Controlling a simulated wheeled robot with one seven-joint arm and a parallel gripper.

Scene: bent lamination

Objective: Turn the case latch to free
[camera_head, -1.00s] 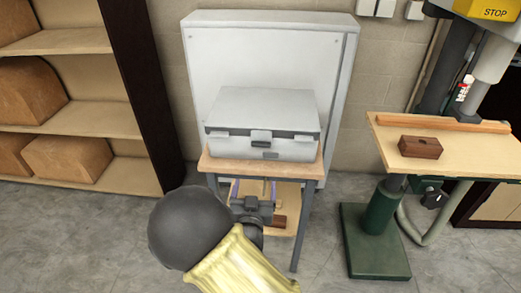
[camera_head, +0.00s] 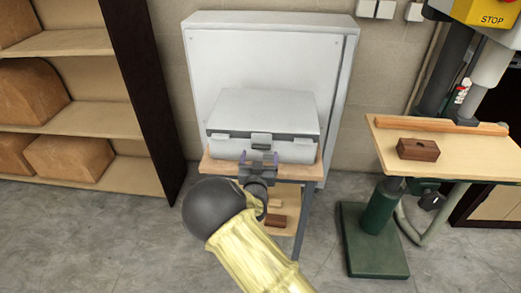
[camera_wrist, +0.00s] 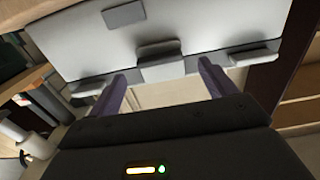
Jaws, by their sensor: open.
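The light grey case (camera_head: 262,112) stands shut on the small wooden-topped table (camera_head: 222,168). Its grey latch (camera_head: 261,140) is at the middle of the front, on the dark seam. My gripper (camera_head: 258,157) is open just in front of and below the latch in the head view. In the wrist view, the purple fingers of my gripper (camera_wrist: 162,71) stand on either side of the latch (camera_wrist: 159,63), with a gap showing beside it. I cannot tell whether they touch it.
Two side clasps, one at the left (camera_wrist: 87,87) and one at the right (camera_wrist: 254,54), flank the latch in the wrist view. A white panel (camera_head: 265,60) stands behind the case. A drill press table (camera_head: 470,155) is at right, shelves (camera_head: 90,120) at left.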

